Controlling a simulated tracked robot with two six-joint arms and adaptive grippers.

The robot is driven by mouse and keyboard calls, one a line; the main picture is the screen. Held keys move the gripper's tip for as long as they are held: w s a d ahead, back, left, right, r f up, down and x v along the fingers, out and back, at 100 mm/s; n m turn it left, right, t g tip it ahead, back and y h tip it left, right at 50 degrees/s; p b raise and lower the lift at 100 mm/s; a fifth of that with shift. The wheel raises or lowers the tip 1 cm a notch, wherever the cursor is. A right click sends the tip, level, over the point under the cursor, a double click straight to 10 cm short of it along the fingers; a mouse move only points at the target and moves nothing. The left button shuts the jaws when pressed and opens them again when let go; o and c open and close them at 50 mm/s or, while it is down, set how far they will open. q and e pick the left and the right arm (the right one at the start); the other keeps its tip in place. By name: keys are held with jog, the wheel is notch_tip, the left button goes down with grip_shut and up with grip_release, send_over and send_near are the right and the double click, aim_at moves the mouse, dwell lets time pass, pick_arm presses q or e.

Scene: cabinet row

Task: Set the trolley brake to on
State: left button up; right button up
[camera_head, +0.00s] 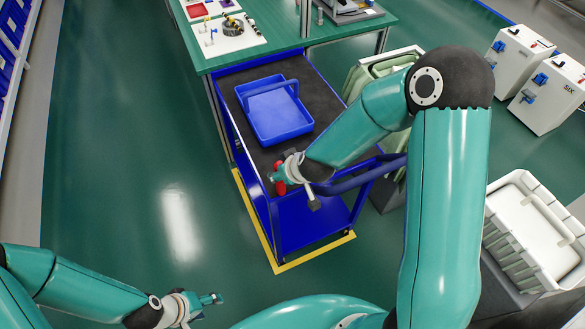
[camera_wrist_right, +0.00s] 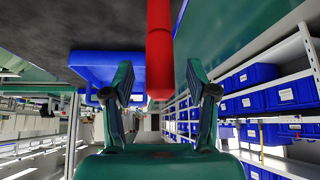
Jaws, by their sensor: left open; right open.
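The blue trolley (camera_head: 305,222) stands at the middle, its dark top deck carrying a blue tray (camera_head: 280,130). A red lever (camera_head: 280,188) shows at the deck's near left corner; in the right wrist view a red rod (camera_wrist_right: 160,50) hangs down in front of and between my spread fingers. My right gripper (camera_head: 277,174) is at that lever, and its open fingers also show in the wrist view (camera_wrist_right: 160,88). I cannot tell whether they touch the rod. My left gripper (camera_head: 211,299) is open and empty over the floor at the lower left.
A green-topped bench (camera_head: 280,40) stands behind the trolley. Yellow floor tape (camera_head: 258,222) borders the trolley. Pale crates (camera_head: 530,225) and white cabinets (camera_head: 545,80) are at the right. The green floor left of the trolley is clear.

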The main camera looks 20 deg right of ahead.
jog(key=v, duration=0.9)
jog(key=shift+s, duration=0.15)
jog(key=s+a+f+m+g+y, duration=0.1)
jog(key=s+a+f+m+g, duration=0.1)
jog(key=s+f, duration=0.5)
jog(key=s+a+f+m+g+y, duration=0.1)
jog(key=s+a+f+g, duration=0.3)
jog(key=s+f, duration=0.4)
jog(key=shift+a+f+m+y, duration=0.45)
jog(key=shift+a+f, duration=0.2)
jog(key=shift+f, duration=2.65)
jog(key=shift+s, duration=0.1)
